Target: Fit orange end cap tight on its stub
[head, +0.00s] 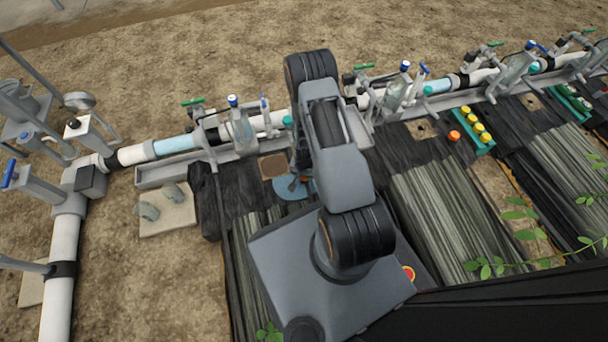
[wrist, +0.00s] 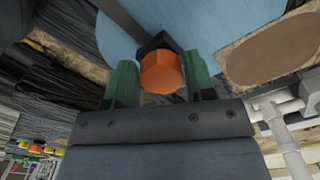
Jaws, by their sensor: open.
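An orange faceted end cap (wrist: 161,74) sits between the two green fingers of my gripper (wrist: 162,88) in the wrist view. The fingers stand on either side of it, and the jaws are open. A black fitting (wrist: 157,42) lies directly behind the cap; it looks like the stub, with a dark pipe running up and left from it. I cannot tell whether the cap is seated tightly on it. In the head view my arm hides most of the gripper and the cap, above a blue disc (head: 290,188).
Valves with blue and green handles line the white pipe (head: 131,155) behind. A brown round patch (wrist: 275,50) and white pipes (wrist: 285,135) are right in the wrist view.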

